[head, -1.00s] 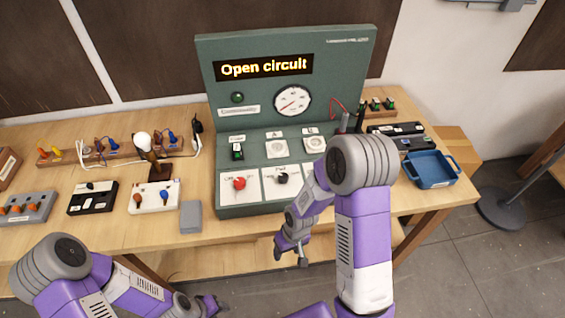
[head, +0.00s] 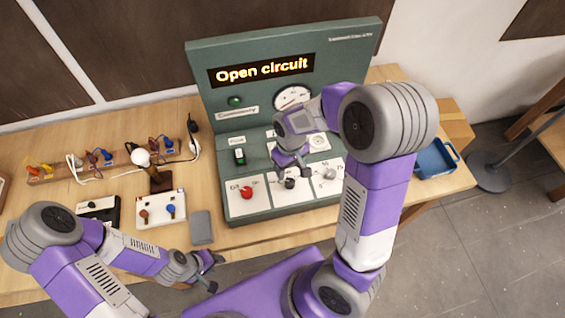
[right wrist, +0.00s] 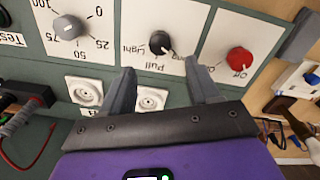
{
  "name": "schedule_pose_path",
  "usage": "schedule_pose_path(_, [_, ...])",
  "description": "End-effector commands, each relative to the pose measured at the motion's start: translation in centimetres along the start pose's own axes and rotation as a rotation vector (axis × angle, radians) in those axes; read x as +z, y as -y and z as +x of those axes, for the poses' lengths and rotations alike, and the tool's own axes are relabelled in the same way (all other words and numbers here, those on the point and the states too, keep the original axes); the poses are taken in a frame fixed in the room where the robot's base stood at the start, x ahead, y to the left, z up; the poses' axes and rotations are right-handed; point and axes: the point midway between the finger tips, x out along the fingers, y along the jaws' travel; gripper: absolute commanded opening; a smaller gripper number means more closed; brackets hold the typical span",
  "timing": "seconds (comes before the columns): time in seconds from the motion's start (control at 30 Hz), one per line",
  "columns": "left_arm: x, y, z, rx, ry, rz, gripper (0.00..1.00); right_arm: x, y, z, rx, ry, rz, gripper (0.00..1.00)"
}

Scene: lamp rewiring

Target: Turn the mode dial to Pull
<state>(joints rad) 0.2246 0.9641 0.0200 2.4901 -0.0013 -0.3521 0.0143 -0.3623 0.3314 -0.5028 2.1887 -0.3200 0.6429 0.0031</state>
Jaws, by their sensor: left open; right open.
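The mode dial, a black knob (head: 289,184), sits on the middle white plate of the green panel's sloped front. In the right wrist view the dial (right wrist: 154,43) shows upside-down labels around it, with "Pull" below and "Light" to the lower left. A small pale mark shows at its lower right, away from the Pull label. My right gripper (head: 297,168) is open and empty just above the dial. In the right wrist view its fingers (right wrist: 161,75) are spread with the dial beyond and between them, apart from it. My left gripper (head: 214,272) is open at the table's front edge.
A red knob (head: 247,193) and a grey knob (head: 330,174) flank the dial closely. The green panel (head: 205,100) rises behind, its display reading "Open circuit". A grey block (head: 201,228) stands left of the panel. A blue tray (head: 436,160) is at the right.

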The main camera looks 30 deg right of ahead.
Motion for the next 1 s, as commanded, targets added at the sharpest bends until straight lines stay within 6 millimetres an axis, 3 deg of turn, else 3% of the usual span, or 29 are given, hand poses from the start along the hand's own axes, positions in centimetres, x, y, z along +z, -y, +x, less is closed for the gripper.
schedule_pose_path(0.4, [0.0,0.3,0.8,0.000,0.002,-0.001,0.43,0.1,-0.1,6.1,0.002,0.006,0.001,0.61])
schedule_pose_path(0.6, [0.0,0.4,0.9,0.000,0.001,-0.001,0.43,0.1,-0.1,7.3,0.001,0.002,0.001,0.61])
schedule_pose_path(0.83, [0.0,0.3,0.9,0.000,0.001,0.000,0.43,0.1,0.0,7.3,0.001,0.001,0.001,0.61])
schedule_pose_path(1.0, [0.0,0.3,0.9,0.000,0.001,0.000,0.43,0.0,0.0,7.3,0.001,0.001,0.001,0.36])
